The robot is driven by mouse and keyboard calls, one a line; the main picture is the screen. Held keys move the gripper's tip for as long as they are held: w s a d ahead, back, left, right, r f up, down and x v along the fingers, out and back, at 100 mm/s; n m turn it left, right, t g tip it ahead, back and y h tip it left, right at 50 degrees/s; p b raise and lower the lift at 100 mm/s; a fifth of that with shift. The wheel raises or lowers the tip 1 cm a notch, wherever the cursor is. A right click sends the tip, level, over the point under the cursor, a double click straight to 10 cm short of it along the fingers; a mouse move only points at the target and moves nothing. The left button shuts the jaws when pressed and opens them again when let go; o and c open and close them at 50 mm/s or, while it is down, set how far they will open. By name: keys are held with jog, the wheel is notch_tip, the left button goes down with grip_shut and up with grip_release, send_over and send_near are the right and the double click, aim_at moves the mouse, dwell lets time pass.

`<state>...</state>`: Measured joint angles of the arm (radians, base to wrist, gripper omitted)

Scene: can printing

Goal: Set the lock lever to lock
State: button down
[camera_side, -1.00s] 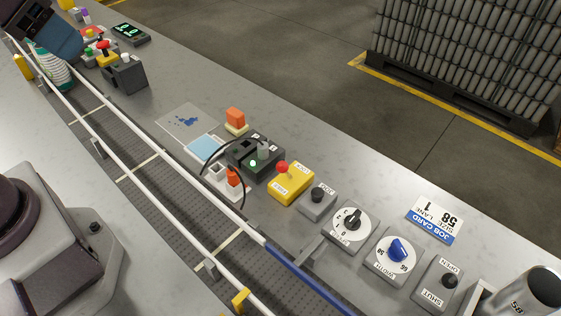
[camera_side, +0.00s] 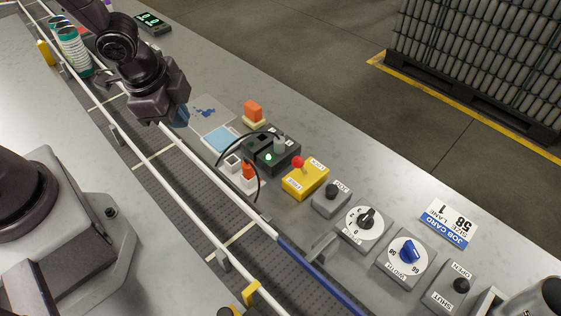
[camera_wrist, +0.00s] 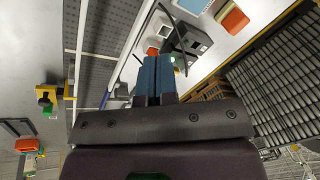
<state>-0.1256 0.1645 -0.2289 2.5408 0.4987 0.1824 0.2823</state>
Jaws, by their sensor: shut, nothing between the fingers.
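The lock lever is a red-knobbed stick (camera_side: 298,163) on a yellow box (camera_side: 305,184) beside the conveyor in the side view. The box has a label reading LOCK on its far side and one reading FREE on its near side. The knob stands toward the box's upper-left part; its exact setting is hard to tell. My gripper (camera_side: 182,117) is up and left of the box, over the conveyor's rail side, well apart from the lever. In the wrist view its blue fingers (camera_wrist: 158,60) are together and empty. I cannot make out the lever in the wrist view.
Between gripper and lever are a pale blue pad (camera_side: 219,138), an orange block (camera_side: 252,109), a dark socket box (camera_side: 272,150) and an orange plug (camera_side: 248,171) with a looping black cable. Grey dial boxes (camera_side: 363,225) lie beyond the lever. White rails (camera_side: 199,168) edge the conveyor.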

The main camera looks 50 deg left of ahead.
aim_at(301, 167)
jog(key=w+d+f+m+t+h, duration=0.1)
jog(key=w+d+m+t+h, duration=0.1)
jog(key=d+m+h, duration=0.4)
jog(key=d+m, duration=0.2)
jog(key=d, duration=0.1)
jog(key=shift+d+f, duration=0.25)
jog(key=shift+d, duration=0.1)
jog(key=x, duration=1)
jog(key=shift+f, duration=0.15)
jog(key=w, duration=0.1)
jog(key=w+r, duration=0.1)
jog(key=shift+w+d, duration=0.2)
jog(key=shift+w, duration=0.15)
jog(key=shift+w+d+r, duration=0.1)
jog(key=shift+w, duration=0.5)
